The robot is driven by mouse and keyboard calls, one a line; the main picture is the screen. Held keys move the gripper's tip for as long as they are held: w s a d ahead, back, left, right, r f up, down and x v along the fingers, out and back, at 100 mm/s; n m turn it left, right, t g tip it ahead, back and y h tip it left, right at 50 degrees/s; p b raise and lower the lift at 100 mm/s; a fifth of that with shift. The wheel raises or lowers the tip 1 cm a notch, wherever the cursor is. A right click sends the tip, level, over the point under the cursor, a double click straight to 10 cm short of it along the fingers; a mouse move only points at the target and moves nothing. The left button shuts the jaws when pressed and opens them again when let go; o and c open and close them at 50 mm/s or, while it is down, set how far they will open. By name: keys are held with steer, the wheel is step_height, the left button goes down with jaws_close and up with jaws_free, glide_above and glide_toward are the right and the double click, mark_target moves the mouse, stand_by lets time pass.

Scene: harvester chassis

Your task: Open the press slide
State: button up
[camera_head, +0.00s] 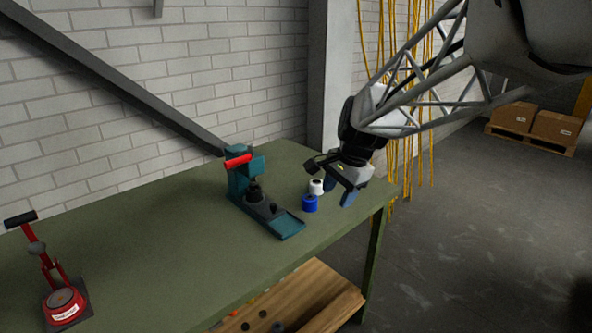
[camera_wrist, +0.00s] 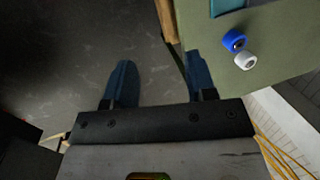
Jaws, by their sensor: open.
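The teal press (camera_head: 239,178) with a red handle (camera_head: 238,161) stands on the green table, and its dark body holds a black round part. Its slide (camera_head: 286,227), a flat teal plate on a dark rail, sticks out toward the front right. A teal corner of the press (camera_wrist: 228,4) shows at the top of the wrist view. My gripper (camera_head: 332,184) is open and empty, right of the press and apart from it. In the wrist view, its blue fingers (camera_wrist: 160,78) are spread near the table's edge, with floor below between them.
A white roll (camera_head: 316,187) and a blue roll (camera_head: 309,203) stand between the slide and my gripper. A red hand press (camera_head: 62,300) stands at the table's left. The green table (camera_head: 160,250) is clear between the presses. Yellow cables hang by the wall behind.

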steer(key=w+a+f+m+y, duration=0.1)
steer(key=w+a+f+m, duration=0.15)
steer(key=w, duration=0.35)
steer(key=w+a+f+m, duration=0.1)
steer(key=w+a, duration=0.3)
steer(key=w, duration=0.1)
steer(key=m+g+y, duration=0.1)
steer(key=m, duration=0.4)
glide_toward(274, 204)
steer(key=f, duration=0.1)
steer(key=shift+a+f, duration=0.15)
steer(key=shift+a, duration=0.25)
steer(key=shift+x, duration=3.9)
steer(key=shift+s, duration=0.1)
jaws_close()
